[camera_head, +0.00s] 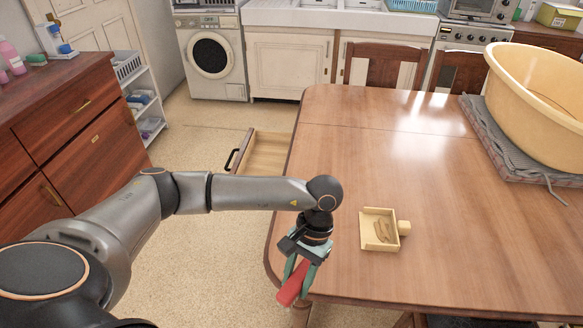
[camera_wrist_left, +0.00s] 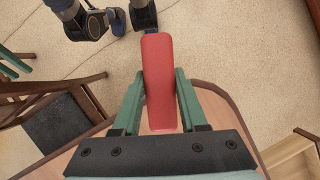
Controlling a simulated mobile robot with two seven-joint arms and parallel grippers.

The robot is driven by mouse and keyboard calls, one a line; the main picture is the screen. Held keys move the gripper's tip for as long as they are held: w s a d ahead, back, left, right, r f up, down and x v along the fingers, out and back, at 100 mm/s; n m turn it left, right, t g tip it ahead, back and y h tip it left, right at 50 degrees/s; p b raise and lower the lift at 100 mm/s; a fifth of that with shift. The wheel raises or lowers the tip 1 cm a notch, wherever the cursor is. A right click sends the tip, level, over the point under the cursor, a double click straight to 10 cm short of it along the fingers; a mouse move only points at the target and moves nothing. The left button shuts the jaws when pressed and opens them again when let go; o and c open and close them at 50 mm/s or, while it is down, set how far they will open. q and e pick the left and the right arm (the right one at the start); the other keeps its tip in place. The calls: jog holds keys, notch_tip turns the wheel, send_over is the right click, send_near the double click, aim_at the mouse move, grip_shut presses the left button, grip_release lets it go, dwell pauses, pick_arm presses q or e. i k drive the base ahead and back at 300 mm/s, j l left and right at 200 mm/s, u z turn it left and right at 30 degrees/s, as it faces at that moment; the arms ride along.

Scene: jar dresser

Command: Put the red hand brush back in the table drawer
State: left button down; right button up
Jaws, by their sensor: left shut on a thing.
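My left gripper (camera_head: 294,282) is shut on the red hand brush (camera_head: 287,292), with a teal finger on each side of it. It holds the brush at the near left corner of the table. In the left wrist view the flat red brush (camera_wrist_left: 160,85) lies between the fingers (camera_wrist_left: 158,78), with floor beyond it; its bristles cannot be made out. The table drawer (camera_head: 265,152) is open on the table's left side, its pale wooden inside partly visible. It lies beyond my gripper and also shows at the lower right of the left wrist view (camera_wrist_left: 291,157). My right gripper is not in view.
A yellow dustpan (camera_head: 368,239) with brownish bits lies on the table (camera_head: 340,150). A large yellow basin (camera_head: 535,95) stands on a grey mat (camera_head: 478,115) at the right. Chairs are at the back. Floor is clear between the drawer and the red-brown dresser (camera_head: 60,130).

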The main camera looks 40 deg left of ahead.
aim_at(272, 163)
jog(key=j+z, duration=0.6)
jog(key=z, duration=0.15)
jog(key=k+j+z, duration=0.2)
jog(key=j, duration=0.15)
jog(key=j+z, duration=0.15)
jog(key=j, duration=0.25)
jog(key=k+j+z, duration=0.1)
jog(key=j, duration=0.25)
jog(key=k+j+z, duration=0.1)
jog(key=j, duration=0.25)
jog(key=k+j, duration=0.15)
jog(key=j, duration=0.2)
jog(key=k+j, duration=0.2)
jog(key=j, duration=0.2)
jog(key=k+j, duration=0.15)
jog(key=j, duration=0.2)
jog(key=k+j, duration=0.15)
jog(key=j, duration=0.2)
jog(key=j+z, duration=0.05)
